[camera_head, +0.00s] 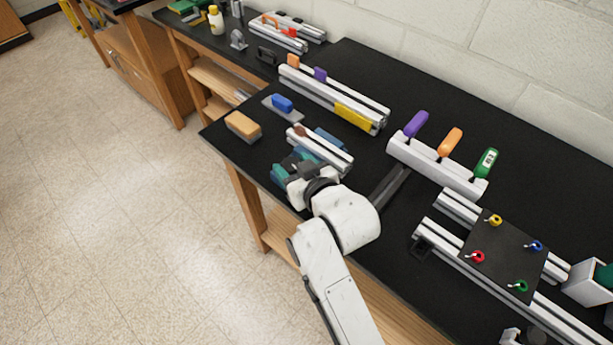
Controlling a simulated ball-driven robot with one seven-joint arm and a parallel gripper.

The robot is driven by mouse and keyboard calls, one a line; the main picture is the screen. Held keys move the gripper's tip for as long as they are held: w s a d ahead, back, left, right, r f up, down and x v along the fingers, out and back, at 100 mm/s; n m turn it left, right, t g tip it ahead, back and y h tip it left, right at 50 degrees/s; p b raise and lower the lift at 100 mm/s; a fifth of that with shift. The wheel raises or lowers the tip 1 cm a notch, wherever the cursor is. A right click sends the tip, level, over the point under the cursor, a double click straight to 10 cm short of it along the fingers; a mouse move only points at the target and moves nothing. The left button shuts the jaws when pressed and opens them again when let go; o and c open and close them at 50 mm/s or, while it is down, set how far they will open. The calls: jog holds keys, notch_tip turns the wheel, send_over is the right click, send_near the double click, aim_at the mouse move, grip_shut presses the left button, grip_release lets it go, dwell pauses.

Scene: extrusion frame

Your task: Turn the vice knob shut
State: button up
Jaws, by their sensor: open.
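A teal-blue body that looks like the vice (278,175) sits near the front edge of the black bench, partly behind my gripper. My gripper (294,163) reaches down over it from the right and is open; its fingers are small and hard to make out. I cannot tell whether the fingers touch the vice or stand around its knob. The vice knob is not clearly visible. A short aluminium extrusion (333,156) with a brown piece on it lies just behind my gripper.
A tan block (243,125) and a blue-handled tool (282,103) lie to the left. A long extrusion (320,95) lies behind. A rack with purple, orange and green handles (435,165) stands right, beside a black plate (505,255) with coloured knobs. Bare bench lies between.

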jog(key=b+v, duration=0.1)
jog(key=v, duration=0.8)
jog(key=shift+s+d, duration=0.1)
jog(key=shift+s, duration=0.05)
jog(key=w+a+f+b, duration=0.1)
jog(key=w+b, duration=0.1)
jog(key=w+a+f+n+g+y+b, duration=0.1)
jog(key=w+a+b, duration=0.1)
jog(key=w, duration=0.1)
jog(key=w+a+f+n+y+b, duration=0.1)
jog(key=w+a+f+b, duration=0.1)
jog(key=w, duration=0.1)
jog(key=shift+w+a, duration=0.2)
jog(key=shift+a, duration=0.05)
dwell(0.4)
jog(key=shift+g, duration=0.3)
jog(key=shift+c, duration=0.4)
jog(key=c, duration=0.6)
